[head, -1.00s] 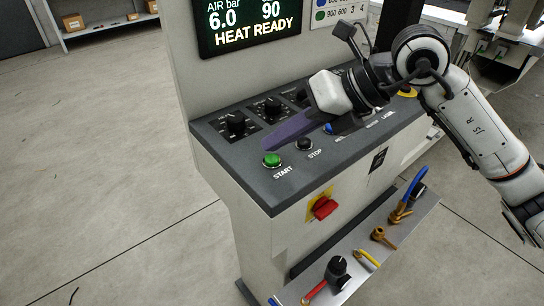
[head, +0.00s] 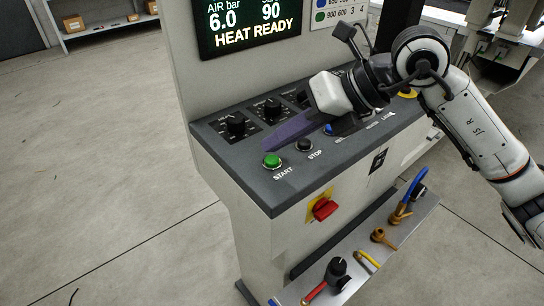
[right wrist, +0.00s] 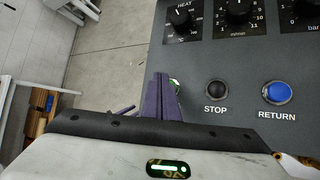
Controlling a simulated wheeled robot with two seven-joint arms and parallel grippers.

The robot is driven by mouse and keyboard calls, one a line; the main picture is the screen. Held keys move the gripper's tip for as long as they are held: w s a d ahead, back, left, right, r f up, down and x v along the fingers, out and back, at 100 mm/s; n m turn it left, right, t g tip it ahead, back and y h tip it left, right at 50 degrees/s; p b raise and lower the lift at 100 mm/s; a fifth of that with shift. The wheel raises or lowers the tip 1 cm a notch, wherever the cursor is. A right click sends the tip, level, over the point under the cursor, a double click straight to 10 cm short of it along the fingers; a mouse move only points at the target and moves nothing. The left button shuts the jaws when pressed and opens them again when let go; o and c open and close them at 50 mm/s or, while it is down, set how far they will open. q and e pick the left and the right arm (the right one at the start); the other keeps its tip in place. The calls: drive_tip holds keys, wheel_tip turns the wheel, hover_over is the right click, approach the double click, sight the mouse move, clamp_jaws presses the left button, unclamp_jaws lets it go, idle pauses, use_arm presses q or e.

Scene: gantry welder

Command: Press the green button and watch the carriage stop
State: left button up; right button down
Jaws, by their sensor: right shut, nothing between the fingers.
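The green START button (head: 272,160) sits at the front left corner of the grey sloped console panel (head: 240,171). My right gripper (head: 268,146) is shut and empty, its purple fingers reaching left over the panel with the tips just behind the green button in the picture. I cannot tell whether they touch it. In the right wrist view the purple fingers (right wrist: 161,98) hide most of the green button (right wrist: 175,84), and only a sliver shows. The black STOP button (head: 304,144) is to its right. The carriage is not recognisable in these views. My left gripper is not in view.
Black dials (head: 235,123) stand behind the buttons, and a blue RETURN button (right wrist: 277,92) is right of STOP. The screen (head: 248,22) reads HEAT READY. A red switch (head: 323,208) is on the console front, above a shelf (head: 402,236) with tools. Floor at left is open.

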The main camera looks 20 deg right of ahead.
idle(0.5)
drive_tip(key=shift+f, duration=0.1)
drive_tip(key=shift+f+b, duration=0.35)
drive_tip(key=shift+b, duration=0.05)
